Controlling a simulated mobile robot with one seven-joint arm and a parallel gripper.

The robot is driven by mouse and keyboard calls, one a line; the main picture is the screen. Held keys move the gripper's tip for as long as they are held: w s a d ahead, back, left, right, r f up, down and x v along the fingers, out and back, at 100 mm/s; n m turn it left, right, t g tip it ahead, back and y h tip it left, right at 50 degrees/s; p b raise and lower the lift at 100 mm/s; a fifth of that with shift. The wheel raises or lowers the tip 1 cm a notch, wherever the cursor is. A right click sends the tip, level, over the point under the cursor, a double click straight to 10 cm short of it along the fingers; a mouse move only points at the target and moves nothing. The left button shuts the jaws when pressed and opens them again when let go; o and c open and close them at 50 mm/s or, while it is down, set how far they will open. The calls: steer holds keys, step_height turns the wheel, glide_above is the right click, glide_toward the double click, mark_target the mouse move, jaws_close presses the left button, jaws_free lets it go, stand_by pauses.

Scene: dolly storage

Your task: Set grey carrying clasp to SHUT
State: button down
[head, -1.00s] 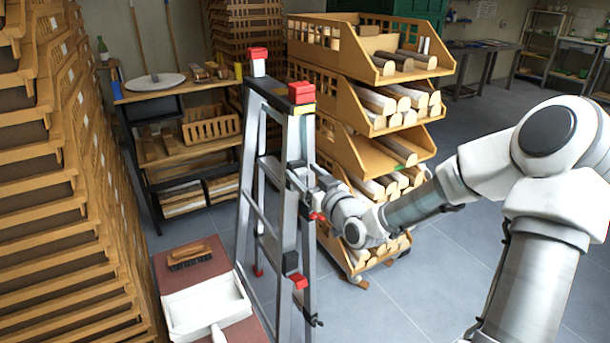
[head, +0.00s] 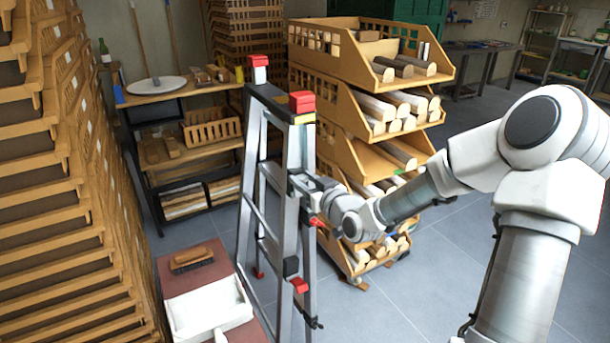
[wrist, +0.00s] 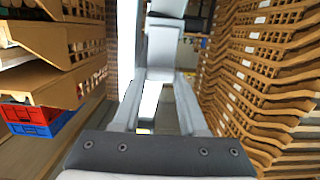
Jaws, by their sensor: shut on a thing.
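A grey metal stepladder (head: 307,215) with red caps stands upright in the middle of the head view. My gripper (head: 301,186) is at its near right rail, about halfway up. In the wrist view my gripper (wrist: 158,82) has its two fingers closed around a grey part (wrist: 164,48), which I take to be the carrying clasp. In the head view this part is too small and too covered by the gripper to make out. Whether the clasp stands open or shut cannot be told.
Stacked wooden crates with logs (head: 385,110) stand close behind the ladder. A tall stack of wooden racks (head: 60,200) fills the left.

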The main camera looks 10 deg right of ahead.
stand_by(0.3)
steer(key=shift+c, duration=2.2)
jaws_free()
steer(key=p+v, duration=1.7)
steer(key=shift+r, duration=0.3)
